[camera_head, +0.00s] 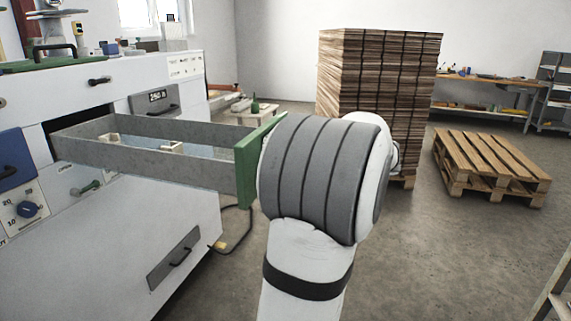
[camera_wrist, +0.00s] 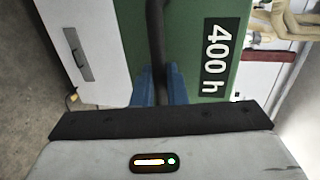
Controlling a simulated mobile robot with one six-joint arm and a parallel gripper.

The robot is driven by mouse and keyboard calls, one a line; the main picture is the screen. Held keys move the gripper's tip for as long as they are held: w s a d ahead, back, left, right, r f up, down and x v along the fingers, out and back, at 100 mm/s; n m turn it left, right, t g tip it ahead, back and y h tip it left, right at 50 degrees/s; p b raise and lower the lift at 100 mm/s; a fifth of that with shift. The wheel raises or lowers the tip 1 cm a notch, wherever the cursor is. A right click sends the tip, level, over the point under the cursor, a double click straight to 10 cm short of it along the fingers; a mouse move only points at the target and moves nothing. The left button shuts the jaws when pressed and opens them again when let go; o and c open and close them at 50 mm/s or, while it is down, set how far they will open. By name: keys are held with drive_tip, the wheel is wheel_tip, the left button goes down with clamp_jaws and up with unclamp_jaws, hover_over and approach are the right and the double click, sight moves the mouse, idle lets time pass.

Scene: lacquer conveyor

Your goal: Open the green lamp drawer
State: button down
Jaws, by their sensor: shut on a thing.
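The green lamp drawer (camera_head: 246,165) stands pulled far out of the white machine in the head view. It has grey metal sides and a green front, and pale fittings lie inside it. In the wrist view the green front (camera_wrist: 191,45) fills the middle and carries a black label reading "400 h" (camera_wrist: 216,57). A dark bar handle (camera_wrist: 155,40) runs down its face. My gripper (camera_wrist: 158,92) has blue fingers, one on each side of the handle, shut on it. In the head view my arm hides the gripper and the handle.
The white machine (camera_head: 110,235) fills the left, with a lower panel handle (camera_head: 180,257) and a blue knob (camera_head: 27,209). A tall stack of sheets (camera_head: 375,75) stands behind my arm. A wooden pallet (camera_head: 490,165) lies to the right. The floor between is clear.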

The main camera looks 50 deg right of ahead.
drive_tip(key=c, duration=1.8)
unclamp_jaws()
drive_tip(key=shift+s+d+f, duration=0.15)
drive_tip(key=shift+s+f, duration=0.05)
drive_tip(key=shift+f, duration=0.05)
drive_tip(key=shift+c, duration=0.2)
drive_tip(key=shift+o, duration=0.6)
drive_tip(key=shift+s, duration=0.15)
drive_tip(key=shift+o, duration=1)
drive_tip(key=shift+r, duration=0.1)
drive_tip(key=v, duration=0.7)
drive_tip(key=shift+s+d+p, duration=0.2)
drive_tip(key=shift+s+p, duration=0.1)
drive_tip(key=shift+p, duration=0.15)
drive_tip(key=shift+s, duration=0.1)
